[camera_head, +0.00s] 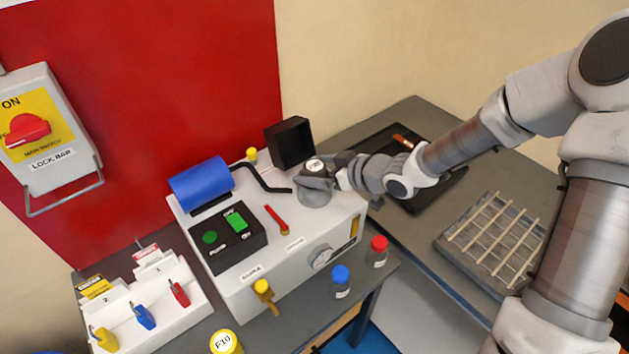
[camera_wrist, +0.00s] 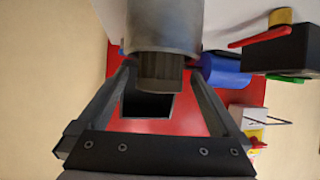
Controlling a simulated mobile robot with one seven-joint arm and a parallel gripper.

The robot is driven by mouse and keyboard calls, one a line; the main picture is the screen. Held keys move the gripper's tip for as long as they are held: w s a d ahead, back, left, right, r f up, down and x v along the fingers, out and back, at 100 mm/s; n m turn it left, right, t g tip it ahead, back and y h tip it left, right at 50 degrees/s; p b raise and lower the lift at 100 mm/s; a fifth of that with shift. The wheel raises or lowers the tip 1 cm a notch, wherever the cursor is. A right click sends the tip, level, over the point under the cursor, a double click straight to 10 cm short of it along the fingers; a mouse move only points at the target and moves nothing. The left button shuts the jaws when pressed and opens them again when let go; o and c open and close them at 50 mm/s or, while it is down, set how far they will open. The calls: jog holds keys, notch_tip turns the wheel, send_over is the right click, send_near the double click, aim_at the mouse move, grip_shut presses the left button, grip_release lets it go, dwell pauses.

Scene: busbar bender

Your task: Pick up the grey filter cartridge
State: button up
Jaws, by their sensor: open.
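The grey filter cartridge (camera_head: 314,197) stands upright on the right end of the white machine's top, with a round label on its upper face. My gripper (camera_head: 318,182) reaches it from the right, and its fingers partly hide it. In the wrist view a grey cylinder (camera_wrist: 164,32) with a narrower end fills the top middle. My open gripper (camera_wrist: 162,72) has one finger on each side of this cylinder, with gaps showing. I cannot tell whether either finger touches it.
A black open box (camera_head: 290,143) and a bent black handle stand close behind and left of the cartridge. A blue roller (camera_head: 201,184) lies farther left. A black tray (camera_head: 408,190) lies below my arm. A slatted rack (camera_head: 494,238) stands at right.

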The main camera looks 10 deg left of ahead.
jog(key=shift+w+a+f, duration=0.15)
jog(key=shift+a+f, duration=0.05)
jog(key=shift+a, duration=0.1)
jog(key=shift+c, duration=0.2)
grip_shut()
